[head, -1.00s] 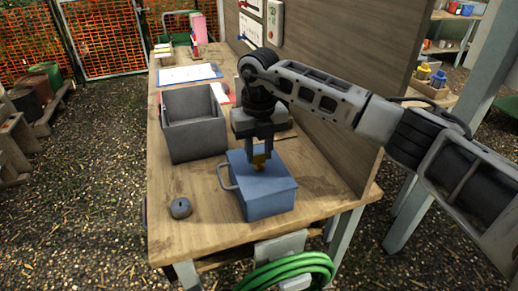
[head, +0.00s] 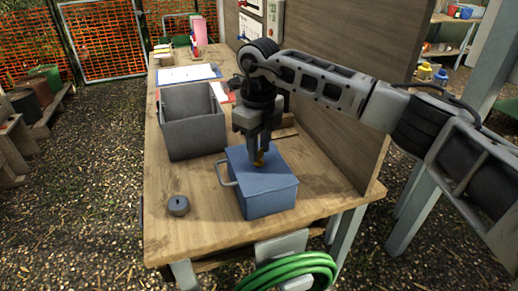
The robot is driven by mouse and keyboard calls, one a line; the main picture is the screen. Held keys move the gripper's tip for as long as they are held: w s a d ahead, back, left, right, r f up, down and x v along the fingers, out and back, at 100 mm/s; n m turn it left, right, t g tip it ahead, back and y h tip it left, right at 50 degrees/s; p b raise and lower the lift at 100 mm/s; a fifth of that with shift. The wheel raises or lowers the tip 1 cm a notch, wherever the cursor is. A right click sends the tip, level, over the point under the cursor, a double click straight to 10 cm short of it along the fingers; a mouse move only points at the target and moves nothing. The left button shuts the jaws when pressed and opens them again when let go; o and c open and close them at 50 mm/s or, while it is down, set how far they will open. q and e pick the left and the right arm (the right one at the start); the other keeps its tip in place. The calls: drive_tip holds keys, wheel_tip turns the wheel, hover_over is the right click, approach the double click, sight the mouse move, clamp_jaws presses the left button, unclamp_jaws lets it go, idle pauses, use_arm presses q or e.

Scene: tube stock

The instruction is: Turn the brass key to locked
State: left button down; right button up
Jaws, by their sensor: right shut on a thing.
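The brass key (head: 259,158) stands at the top of a blue box (head: 268,197) near the front of the wooden bench. Only a small yellow part of it shows below the fingers, so its exact angle is hard to tell. My right gripper (head: 257,156) points down over the box and is shut on the key. The blue box is closed and has a grey handle (head: 222,172) on its left side. My left gripper is not in view.
A grey open bin (head: 194,135) stands behind and left of the box. A dark round object (head: 178,205) lies at the bench's front left. A wooden panel (head: 335,80) rises along the right. A green hose (head: 290,272) hangs at the front.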

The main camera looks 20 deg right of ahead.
drive_tip(key=n+b, duration=0.1)
drive_tip(key=n, duration=0.4)
drive_tip(key=shift+n, duration=0.3)
drive_tip(key=n, duration=0.2)
drive_tip(key=shift+n+b, duration=0.3)
drive_tip(key=shift+b, duration=0.1)
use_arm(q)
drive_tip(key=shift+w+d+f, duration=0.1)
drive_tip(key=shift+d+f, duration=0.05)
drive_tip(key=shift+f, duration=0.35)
use_arm(e)
drive_tip(key=shift+r+n, duration=0.1)
drive_tip(key=shift+n, duration=1.4)
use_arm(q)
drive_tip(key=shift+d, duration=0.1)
use_arm(e)
drive_tip(key=o, duration=1)
use_arm(q)
drive_tip(key=shift+b, duration=0.4)
use_arm(e)
wheel_tip(320, 180, up, 16)
